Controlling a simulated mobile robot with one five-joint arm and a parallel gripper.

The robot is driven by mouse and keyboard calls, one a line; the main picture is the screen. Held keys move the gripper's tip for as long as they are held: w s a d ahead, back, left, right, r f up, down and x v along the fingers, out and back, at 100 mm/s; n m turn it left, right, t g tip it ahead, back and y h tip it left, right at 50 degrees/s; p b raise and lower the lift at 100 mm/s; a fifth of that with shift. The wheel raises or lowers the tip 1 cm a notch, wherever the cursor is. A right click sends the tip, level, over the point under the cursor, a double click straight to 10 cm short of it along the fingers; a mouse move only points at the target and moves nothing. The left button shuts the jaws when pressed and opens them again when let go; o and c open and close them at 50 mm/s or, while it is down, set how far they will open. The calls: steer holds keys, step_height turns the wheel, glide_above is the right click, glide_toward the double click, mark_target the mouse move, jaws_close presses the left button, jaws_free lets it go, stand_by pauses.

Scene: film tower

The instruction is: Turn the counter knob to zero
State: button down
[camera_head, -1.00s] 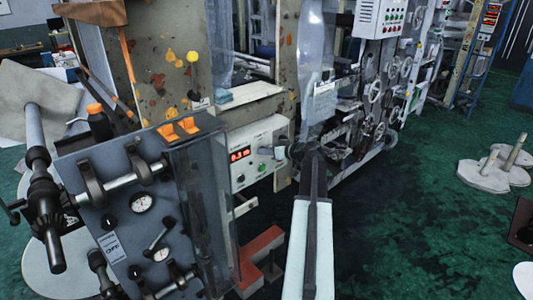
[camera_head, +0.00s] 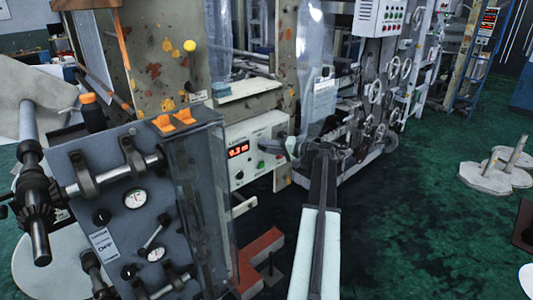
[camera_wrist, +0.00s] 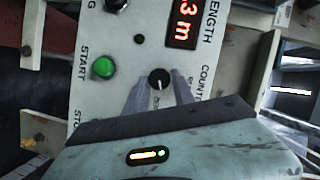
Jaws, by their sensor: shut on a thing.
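The counter knob (camera_wrist: 160,78) is a small round black knob with a white pointer mark, on the white counter panel (camera_head: 228,172). In the wrist view its pointer aims roughly up in the picture. My gripper (camera_wrist: 161,84) is shut on the knob, with one grey finger on each side of it.
A green START button (camera_wrist: 103,67) sits close beside my gripper on the panel. A grey machine block with gauges and a clear cover (camera_head: 200,205) stands to the left. A red step-shaped bracket (camera_head: 258,255) is low in front. Green floor (camera_head: 410,240) is open at the right.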

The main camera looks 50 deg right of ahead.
steer(key=shift+w+f+m+t+y+b, duration=0.15)
steer(key=shift+m+t+b, duration=0.3)
steer(key=shift+m+b, duration=0.5)
steer(key=shift+s+f+m+t+y+b, duration=0.1)
steer(key=shift+m+t+y+b, duration=0.25)
steer(key=shift+m+b, duration=0.55)
steer(key=shift+r+m, duration=0.15)
steer(key=shift+m, duration=0.1)
steer(key=c, duration=1.1)
jaws_free()
steer(key=shift+w, duration=0.1)
steer(key=shift+o, duration=0.2)
steer(key=v, duration=0.7)
steer(key=shift+s, duration=0.4)
